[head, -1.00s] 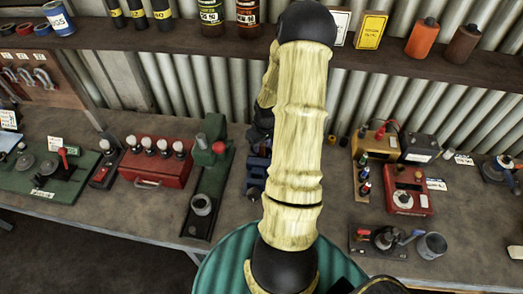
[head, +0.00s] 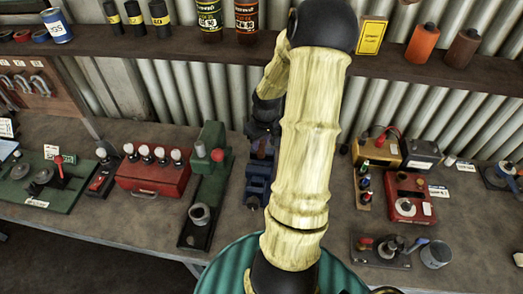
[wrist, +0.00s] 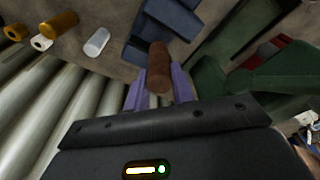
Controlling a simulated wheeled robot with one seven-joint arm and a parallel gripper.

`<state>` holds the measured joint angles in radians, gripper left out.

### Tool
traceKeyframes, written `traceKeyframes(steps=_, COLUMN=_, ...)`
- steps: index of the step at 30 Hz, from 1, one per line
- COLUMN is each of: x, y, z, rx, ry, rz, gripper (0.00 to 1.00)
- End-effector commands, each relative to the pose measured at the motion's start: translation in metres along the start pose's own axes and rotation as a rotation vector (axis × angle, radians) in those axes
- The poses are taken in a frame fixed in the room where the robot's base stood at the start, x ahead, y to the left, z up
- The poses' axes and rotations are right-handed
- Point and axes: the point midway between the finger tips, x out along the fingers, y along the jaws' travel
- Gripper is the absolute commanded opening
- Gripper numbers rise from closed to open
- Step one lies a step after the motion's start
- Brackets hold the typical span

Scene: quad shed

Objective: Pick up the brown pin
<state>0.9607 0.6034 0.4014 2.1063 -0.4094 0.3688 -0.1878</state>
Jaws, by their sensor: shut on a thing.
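The brown pin (wrist: 159,66) is a short cylinder between the two purple fingers of my gripper (wrist: 160,88) in the wrist view. The fingers are shut on it, and its far end sticks out beyond them. A blue vise (wrist: 168,22) lies just beyond the pin in the wrist view. I cannot tell whether the pin still touches it. In the head view the blue vise (head: 260,185) stands on the bench, partly behind my arm. My gripper is mostly hidden there.
A green press (head: 211,165) stands close left of the vise, with a red box (head: 152,178) beyond it. A red device (head: 410,195) and a yellow box (head: 378,152) stand to the right. A shelf (head: 180,48) with bottles and cans runs above, along the corrugated wall.

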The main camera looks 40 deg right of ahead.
Motion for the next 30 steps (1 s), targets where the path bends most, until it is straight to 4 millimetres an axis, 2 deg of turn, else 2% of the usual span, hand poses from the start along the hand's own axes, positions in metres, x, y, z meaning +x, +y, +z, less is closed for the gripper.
traceKeyframes(steps=2, x=-0.014, y=0.001, z=-0.003, rx=0.0, ry=0.006, rz=0.004, gripper=0.0)
traceKeyframes(steps=11, x=-0.015, y=-0.039, z=0.04, rx=0.004, ry=0.001, rz=0.003, gripper=0.0)
traceKeyframes(steps=22, x=-0.026, y=-0.099, z=0.1, rx=0.003, ry=0.0, rz=0.003, gripper=0.0)
traceKeyframes(steps=30, x=-0.024, y=-0.115, z=0.116, rx=0.008, ry=0.005, rz=0.006, gripper=0.0)
